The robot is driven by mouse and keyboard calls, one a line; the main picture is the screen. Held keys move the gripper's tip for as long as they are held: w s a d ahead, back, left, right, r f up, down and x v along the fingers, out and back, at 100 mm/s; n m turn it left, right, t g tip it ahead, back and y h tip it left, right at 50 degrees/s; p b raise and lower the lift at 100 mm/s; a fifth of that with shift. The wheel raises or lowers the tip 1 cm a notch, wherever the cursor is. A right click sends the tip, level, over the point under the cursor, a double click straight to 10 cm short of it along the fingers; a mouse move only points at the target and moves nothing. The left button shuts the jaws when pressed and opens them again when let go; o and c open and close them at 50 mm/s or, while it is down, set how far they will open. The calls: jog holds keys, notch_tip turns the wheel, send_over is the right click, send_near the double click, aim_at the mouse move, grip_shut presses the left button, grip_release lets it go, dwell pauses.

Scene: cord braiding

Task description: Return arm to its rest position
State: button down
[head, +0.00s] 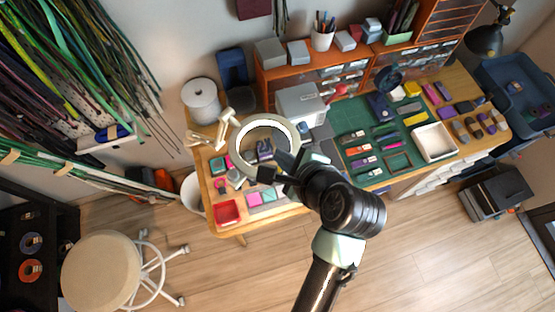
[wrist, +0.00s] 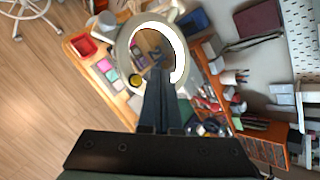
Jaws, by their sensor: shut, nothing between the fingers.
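My gripper (head: 268,174) is shut and empty in the head view. It is raised above the left part of the wooden workbench (head: 236,233), close to the white ring magnifier lamp (head: 243,152). In the wrist view my gripper's dark fingers (wrist: 157,76) are together, and their tips overlap the lower part of the lamp ring (wrist: 181,45). I cannot tell whether they touch it. My arm reaches in from the bottom of the head view and hides part of the bench's front edge.
A red tray (head: 227,212) sits at the bench's front left corner. A green mat (head: 341,124) with several small items lies right of my arm. A white stool (head: 101,270) stands at lower left. Cords (head: 75,60) hang on the left wall. The floor (head: 440,260) at lower right is clear.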

jog(key=shift+r+b, duration=0.35)
jog(key=shift+r, duration=0.65)
jog(key=w+d+r+n+t+h+b, duration=0.1)
jog(key=w+r+n+t+h+b, duration=0.1)
jog(key=w+r+n+t+b, duration=0.55)
jog(key=w+d+r+n+t+h+b, duration=0.25)
jog(key=r+n+b, duration=0.2)
jog(key=r, duration=0.55)
jog(key=s+a+r+n+t+b, duration=0.2)
jog(key=s+r+n+t, duration=0.2)
jog(key=r, duration=0.5)
jog(key=s+a+r+n+t+b, duration=0.2)
jog(key=s+r+n+t, duration=0.3)
jog(key=r, duration=0.5)
jog(key=shift+s+r+b, duration=0.3)
jog(key=shift+s+b, duration=0.45)
jog(key=shift+s, duration=0.15)
